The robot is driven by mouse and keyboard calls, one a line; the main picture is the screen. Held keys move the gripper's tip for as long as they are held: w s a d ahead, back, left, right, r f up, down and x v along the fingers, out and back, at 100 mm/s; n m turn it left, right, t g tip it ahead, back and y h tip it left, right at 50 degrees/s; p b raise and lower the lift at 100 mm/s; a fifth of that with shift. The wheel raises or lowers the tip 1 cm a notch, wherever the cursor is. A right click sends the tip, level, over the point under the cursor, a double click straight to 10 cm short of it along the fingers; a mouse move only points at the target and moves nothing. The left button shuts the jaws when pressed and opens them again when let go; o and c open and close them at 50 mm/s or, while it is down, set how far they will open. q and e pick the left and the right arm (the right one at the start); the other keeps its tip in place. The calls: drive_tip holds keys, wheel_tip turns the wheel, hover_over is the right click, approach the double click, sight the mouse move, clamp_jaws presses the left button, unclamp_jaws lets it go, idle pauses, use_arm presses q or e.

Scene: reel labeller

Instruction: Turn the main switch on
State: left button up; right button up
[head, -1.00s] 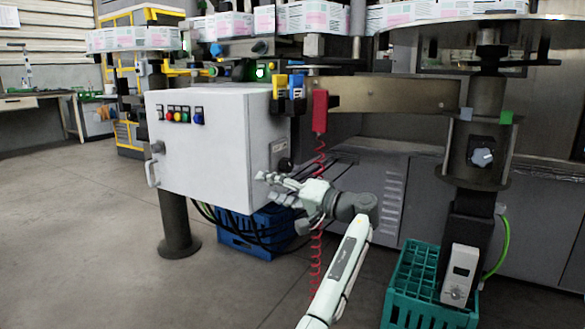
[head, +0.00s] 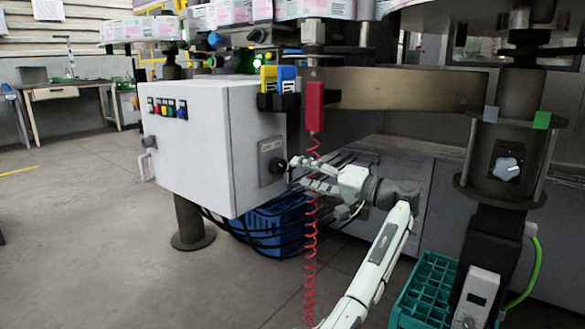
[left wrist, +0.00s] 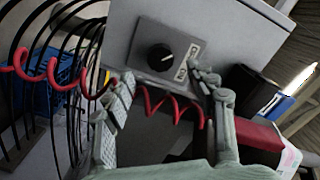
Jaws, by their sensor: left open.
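The main switch, a round black knob (head: 278,169) on a grey plate, sits on the right side face of the white control cabinet (head: 190,165). In the left wrist view the knob (left wrist: 160,57) is close ahead, with a lettered label strip beside it on the plate. The knob's setting is too small to tell. My left gripper (head: 301,172) is open and empty, just to the right of the knob in the head view. In the left wrist view its two fingers (left wrist: 160,78) stand apart on either side of the knob's plate; contact is not visible. My right gripper is not in view.
A red coiled cord (head: 310,225) hangs from a red box (head: 315,107) close to my left gripper. Blue and yellow tags sit in a black holder (head: 278,101) at the cabinet's top corner. Black cables and a blue crate (head: 275,222) are below. A teal crate (head: 425,290) stands right.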

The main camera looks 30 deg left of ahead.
sight(282, 167)
use_arm(q)
drive_tip(key=a, duration=0.6)
drive_tip(key=shift+w+a, duration=0.15)
drive_tip(key=shift+a, duration=0.25)
drive_tip(key=c, duration=1.2)
